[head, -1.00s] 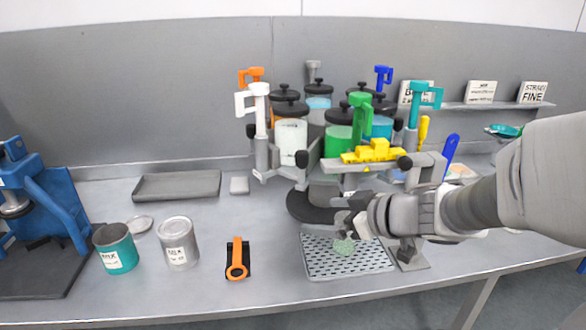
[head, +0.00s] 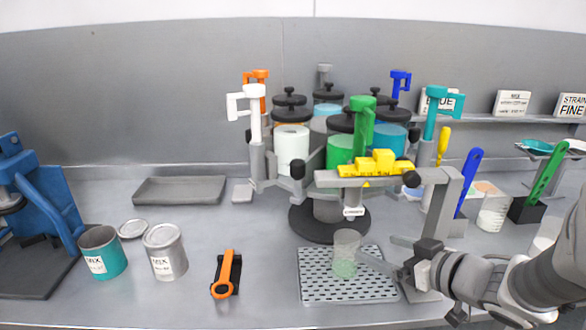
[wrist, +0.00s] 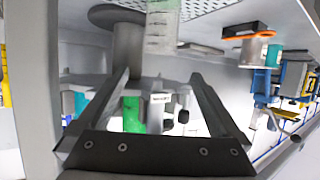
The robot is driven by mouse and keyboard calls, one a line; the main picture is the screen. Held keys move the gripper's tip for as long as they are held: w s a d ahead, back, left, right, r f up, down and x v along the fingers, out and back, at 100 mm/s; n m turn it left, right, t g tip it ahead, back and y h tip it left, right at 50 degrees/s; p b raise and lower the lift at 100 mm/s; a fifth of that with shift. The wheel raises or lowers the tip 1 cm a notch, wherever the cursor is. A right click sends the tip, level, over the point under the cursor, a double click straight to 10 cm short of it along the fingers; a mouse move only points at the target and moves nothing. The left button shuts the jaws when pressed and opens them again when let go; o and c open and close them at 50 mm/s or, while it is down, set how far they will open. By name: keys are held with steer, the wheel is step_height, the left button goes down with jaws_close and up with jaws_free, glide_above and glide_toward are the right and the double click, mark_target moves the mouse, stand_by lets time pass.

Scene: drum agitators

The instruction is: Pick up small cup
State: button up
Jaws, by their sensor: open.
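The small cup (head: 345,257) is clear with a pale green lower part and stands upright on the perforated metal tray (head: 318,288). It also shows in the wrist view (wrist: 161,28), at the top middle, beyond the fingertips. My gripper (head: 378,249) is open and comes from the right, with its fingers pointing left towards the cup. In the wrist view the open fingers (wrist: 158,77) spread below the cup in the picture, with nothing held between them. I cannot tell whether a fingertip touches the cup.
The drum carousel with coloured jars (head: 340,150) and handles stands close behind the tray. A yellow-topped grey arm (head: 375,168) overhangs the tray's right side.

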mark_target(339, 236)
steer(key=p+x, duration=0.1)
steer(key=x, duration=0.8)
steer(key=shift+f, duration=0.15)
steer(key=shift+f+b+x, duration=0.2)
steer(key=shift+b+x, duration=0.1)
steer(key=shift+x, duration=1.05)
steer(key=shift+f+b+x, duration=0.2)
steer(key=shift+b+x, duration=0.1)
steer(key=shift+x, duration=1)
steer(key=shift+s+d, duration=0.1)
steer(key=shift+s, duration=0.05)
steer(key=c, duration=1.4)
steer(key=shift+r, duration=0.2)
